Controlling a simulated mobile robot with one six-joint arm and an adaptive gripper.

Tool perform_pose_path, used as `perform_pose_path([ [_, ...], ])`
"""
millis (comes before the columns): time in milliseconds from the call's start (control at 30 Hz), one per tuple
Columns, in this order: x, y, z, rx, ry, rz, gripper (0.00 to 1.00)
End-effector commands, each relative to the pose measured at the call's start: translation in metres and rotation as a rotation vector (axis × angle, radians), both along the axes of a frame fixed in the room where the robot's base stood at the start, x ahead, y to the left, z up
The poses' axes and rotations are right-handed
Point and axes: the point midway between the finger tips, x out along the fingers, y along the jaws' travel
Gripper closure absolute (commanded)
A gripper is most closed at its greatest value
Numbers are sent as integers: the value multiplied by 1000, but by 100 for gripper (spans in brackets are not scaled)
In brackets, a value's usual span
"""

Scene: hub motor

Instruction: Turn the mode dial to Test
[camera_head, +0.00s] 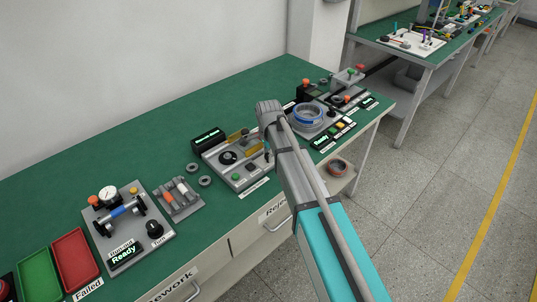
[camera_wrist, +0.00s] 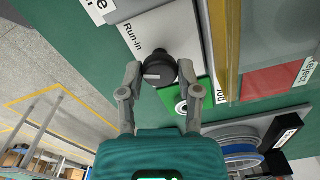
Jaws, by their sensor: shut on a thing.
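The mode dial (camera_wrist: 156,62) is a black round knob on a light panel in the wrist view. It has a pale pointer mark on its face, and a "Run-in" label (camera_wrist: 135,36) lies at its upper left. My gripper (camera_wrist: 160,73) has one finger on each side of the dial and is shut on it. No Test label is readable, and I cannot tell which setting the pointer marks. In the head view my arm reaches over the bench and hides the dial and my fingertips.
In the wrist view, a yellow-edged clear plate (camera_wrist: 226,50) stands close right of the dial, with a green square button panel (camera_wrist: 196,98) below it. In the head view, a grey station (camera_head: 215,155) and a blue-ringed spool (camera_head: 308,113) flank my arm on the green bench (camera_head: 100,155).

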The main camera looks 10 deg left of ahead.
Motion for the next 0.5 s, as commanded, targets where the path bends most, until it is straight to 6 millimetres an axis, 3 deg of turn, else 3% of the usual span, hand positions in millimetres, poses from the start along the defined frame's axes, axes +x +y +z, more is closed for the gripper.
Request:
perform_pose_path([
  [500,0,0,0,0,0,487,100],
])
